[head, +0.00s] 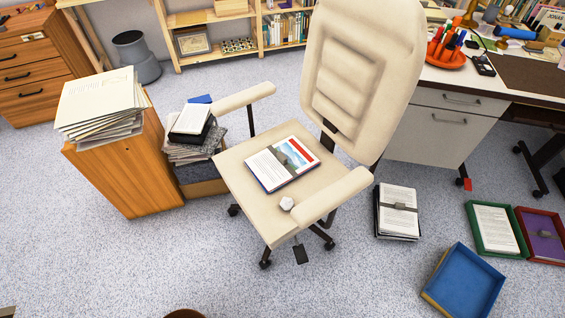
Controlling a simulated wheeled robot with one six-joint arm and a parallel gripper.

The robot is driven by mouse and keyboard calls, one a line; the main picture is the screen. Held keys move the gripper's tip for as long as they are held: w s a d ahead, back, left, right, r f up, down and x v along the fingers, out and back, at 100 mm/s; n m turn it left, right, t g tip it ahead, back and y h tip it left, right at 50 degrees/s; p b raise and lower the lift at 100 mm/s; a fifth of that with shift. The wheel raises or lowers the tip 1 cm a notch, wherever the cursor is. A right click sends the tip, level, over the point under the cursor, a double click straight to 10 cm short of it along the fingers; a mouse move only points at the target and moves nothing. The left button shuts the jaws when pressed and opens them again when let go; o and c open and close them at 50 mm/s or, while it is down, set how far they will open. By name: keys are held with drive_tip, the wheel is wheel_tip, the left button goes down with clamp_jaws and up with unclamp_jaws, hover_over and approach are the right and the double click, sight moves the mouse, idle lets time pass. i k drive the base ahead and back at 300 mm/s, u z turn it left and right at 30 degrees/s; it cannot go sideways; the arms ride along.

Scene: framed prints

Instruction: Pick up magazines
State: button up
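A magazine or booklet (283,164) with white text and a red-topped landscape picture lies flat on the seat of the cream office chair (240,188). A tall, uneven stack of thin cream paper items, perhaps magazines (100,103), lies on top of a wooden cabinet (128,165) at left. Another pile of books or magazines (190,135) stands between that cabinet and the chair, with a white item and a blue item on top. My gripper does not show in the head view.
A strapped paper stack (398,212) lies on the floor right of the chair. A blue tray (464,283), a green tray (497,229) and a red tray (541,235) lie further right. A desk (450,84) and a shelf (217,17) stand behind. Floor at lower left is mostly clear.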

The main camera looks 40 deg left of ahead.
sight(274, 167)
drive_tip(key=u, duration=0.45)
drive_tip(key=i, duration=1.2)
drive_tip(key=u, duration=1.4)
